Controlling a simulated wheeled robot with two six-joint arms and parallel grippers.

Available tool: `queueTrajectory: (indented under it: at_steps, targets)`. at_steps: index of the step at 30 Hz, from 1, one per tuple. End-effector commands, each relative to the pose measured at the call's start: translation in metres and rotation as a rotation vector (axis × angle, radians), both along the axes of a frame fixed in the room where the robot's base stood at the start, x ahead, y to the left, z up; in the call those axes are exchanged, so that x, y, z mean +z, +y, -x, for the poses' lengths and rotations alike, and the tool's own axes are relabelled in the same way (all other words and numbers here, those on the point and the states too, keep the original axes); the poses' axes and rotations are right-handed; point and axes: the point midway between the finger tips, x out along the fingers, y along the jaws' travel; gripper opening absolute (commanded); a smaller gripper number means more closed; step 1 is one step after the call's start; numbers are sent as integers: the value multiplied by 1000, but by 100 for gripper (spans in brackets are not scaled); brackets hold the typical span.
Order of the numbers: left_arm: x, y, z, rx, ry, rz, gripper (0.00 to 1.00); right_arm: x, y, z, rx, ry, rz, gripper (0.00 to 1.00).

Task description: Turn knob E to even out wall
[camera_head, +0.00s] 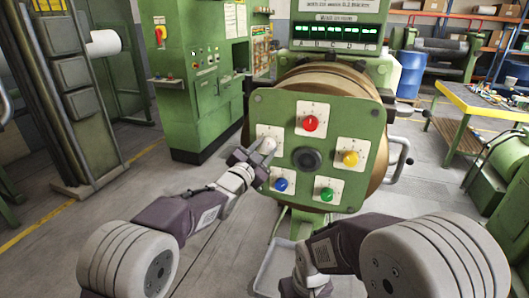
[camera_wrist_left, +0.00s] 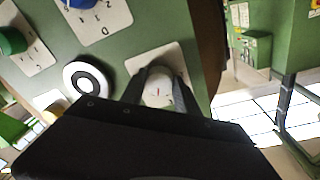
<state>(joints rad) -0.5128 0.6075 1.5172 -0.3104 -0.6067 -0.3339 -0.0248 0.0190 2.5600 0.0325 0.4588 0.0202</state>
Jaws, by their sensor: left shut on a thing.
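A green square panel (camera_head: 335,125) on the front of a round drum carries several coloured knobs on white dial plates. My left gripper (camera_head: 262,152) is at the panel's upper-left dial, closed around the white knob (camera_head: 268,145). In the left wrist view, the white knob (camera_wrist_left: 157,93) with a small red mark sits between the two dark fingers of my left gripper (camera_wrist_left: 158,90). Its dial letter is hidden by the fingers. The display (camera_head: 335,32) above shows a row of green readouts over letters, too small to read surely. My right arm shows at lower right; its fingers are out of view.
Red (camera_head: 310,123), yellow (camera_head: 350,158), green (camera_head: 327,194) and blue (camera_head: 281,184) knobs share the panel around a black hub (camera_head: 307,159). Lever handles (camera_head: 400,150) stick out at the drum's right. A yellow-edged workbench (camera_head: 480,103) stands farther right.

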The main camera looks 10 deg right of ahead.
Motion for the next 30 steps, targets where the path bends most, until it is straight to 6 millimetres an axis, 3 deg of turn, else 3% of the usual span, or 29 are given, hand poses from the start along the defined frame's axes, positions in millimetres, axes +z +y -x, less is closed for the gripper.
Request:
queueTrajectory:
  at_steps: [30]
  targets:
    - [-7, -4, 3, 2, 515, 752, 0, -43, 0, 0, 0, 0, 0, 36]
